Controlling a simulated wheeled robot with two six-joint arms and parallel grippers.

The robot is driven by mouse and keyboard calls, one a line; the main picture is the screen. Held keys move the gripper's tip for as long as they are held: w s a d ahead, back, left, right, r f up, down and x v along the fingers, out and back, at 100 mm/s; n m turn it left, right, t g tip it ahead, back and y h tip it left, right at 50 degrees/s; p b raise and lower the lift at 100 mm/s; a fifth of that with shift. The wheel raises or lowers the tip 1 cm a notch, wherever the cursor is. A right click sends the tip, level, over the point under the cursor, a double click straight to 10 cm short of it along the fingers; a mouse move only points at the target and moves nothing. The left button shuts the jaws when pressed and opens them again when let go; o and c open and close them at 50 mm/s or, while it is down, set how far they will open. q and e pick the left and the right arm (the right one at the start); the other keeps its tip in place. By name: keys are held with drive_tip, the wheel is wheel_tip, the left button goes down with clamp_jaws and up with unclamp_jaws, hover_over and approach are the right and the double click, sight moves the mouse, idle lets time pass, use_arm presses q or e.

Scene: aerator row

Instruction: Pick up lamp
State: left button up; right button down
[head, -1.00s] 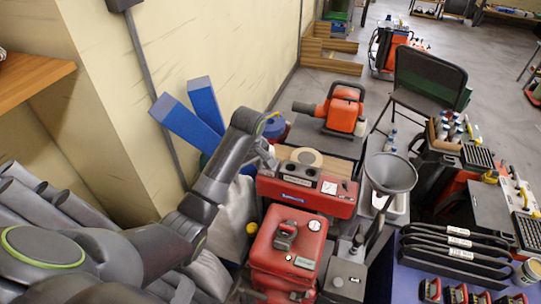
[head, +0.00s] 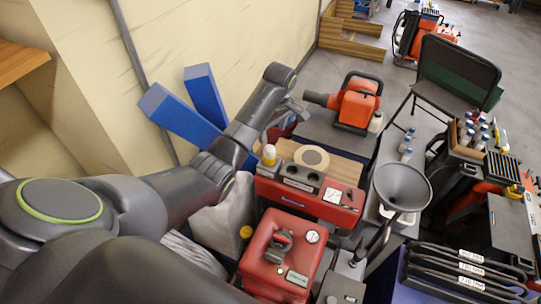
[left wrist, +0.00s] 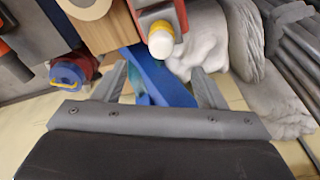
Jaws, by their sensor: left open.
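A small lamp-like piece with a white dome and yellow collar (head: 268,155) stands at the left end of the red case (head: 318,203) in the head view. I take it as the lamp. In the left wrist view the lamp (left wrist: 161,40) is near the top middle, just beyond the gap between my fingers. My left gripper (head: 286,110) is above and behind it in the head view. In the left wrist view the left gripper (left wrist: 160,70) is open and empty, its fingers apart and not touching the lamp. My right gripper is out of view.
A tape roll (head: 311,158) lies on a wooden board behind the red case. A red fuel can (head: 283,253) stands in front, and a grey funnel (head: 402,187) to the right. Blue beams (head: 180,120) lean by the wall. Grey sacks (head: 222,218) lie at the left.

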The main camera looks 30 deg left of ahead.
sight(269, 155)
use_arm(q)
drive_tip(key=f, duration=0.6)
drive_tip(key=shift+w+a+f, duration=0.15)
drive_tip(key=shift+a+f, duration=0.2)
drive_tip(key=shift+f, duration=0.5)
drive_tip(key=f, duration=0.3)
drive_tip(key=f+b, duration=0.1)
drive_tip(key=f, duration=0.1)
drive_tip(key=shift+a, duration=0.25)
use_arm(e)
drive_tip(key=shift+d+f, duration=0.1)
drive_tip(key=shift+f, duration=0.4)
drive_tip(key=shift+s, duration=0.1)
